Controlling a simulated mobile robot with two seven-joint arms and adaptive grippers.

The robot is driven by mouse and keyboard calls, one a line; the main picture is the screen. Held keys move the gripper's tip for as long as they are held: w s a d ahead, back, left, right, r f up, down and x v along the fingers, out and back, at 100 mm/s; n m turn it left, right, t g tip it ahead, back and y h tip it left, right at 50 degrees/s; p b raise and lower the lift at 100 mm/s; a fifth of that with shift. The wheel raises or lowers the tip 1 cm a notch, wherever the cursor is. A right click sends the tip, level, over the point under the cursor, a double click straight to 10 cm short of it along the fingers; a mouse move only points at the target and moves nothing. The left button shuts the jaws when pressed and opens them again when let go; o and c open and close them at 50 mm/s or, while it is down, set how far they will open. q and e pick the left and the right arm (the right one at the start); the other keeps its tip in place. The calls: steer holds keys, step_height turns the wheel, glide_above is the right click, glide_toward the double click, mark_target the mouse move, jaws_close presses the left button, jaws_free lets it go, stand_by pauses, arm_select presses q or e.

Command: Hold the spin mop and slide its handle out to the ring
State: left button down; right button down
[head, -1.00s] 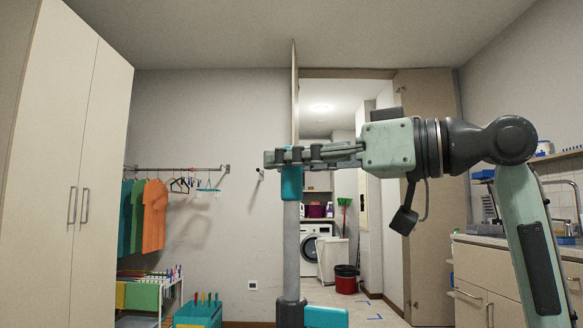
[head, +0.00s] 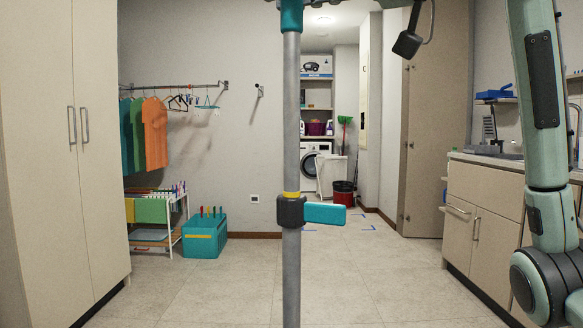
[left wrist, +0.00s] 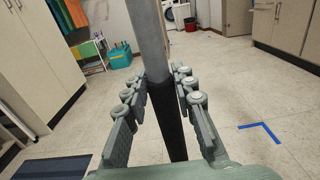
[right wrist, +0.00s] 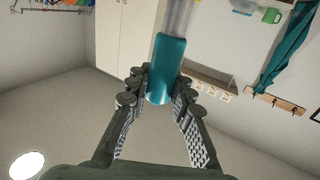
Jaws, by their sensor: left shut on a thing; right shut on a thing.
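The spin mop's grey pole (head: 291,110) stands upright in the middle of the head view. A yellow ring (head: 291,194) shows on it just above a black collar (head: 290,212) with a teal lever (head: 325,213) pointing right. The teal grip (head: 291,15) at its top is cut by the frame edge. My right gripper (right wrist: 163,80) is shut on this teal grip (right wrist: 167,62) in the right wrist view. My left gripper (left wrist: 162,75) is shut around the black lower part (left wrist: 168,125) of the pole. The mop head is out of view.
A tall cupboard (head: 55,150) stands at left and a counter (head: 490,205) at right. A clothes rail (head: 175,87), teal box (head: 204,237) and drying rack (head: 155,215) are along the back left. The floor (head: 220,285) around the pole is clear.

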steer(key=c, duration=1.3)
jaws_free()
steer(key=v, duration=1.2)
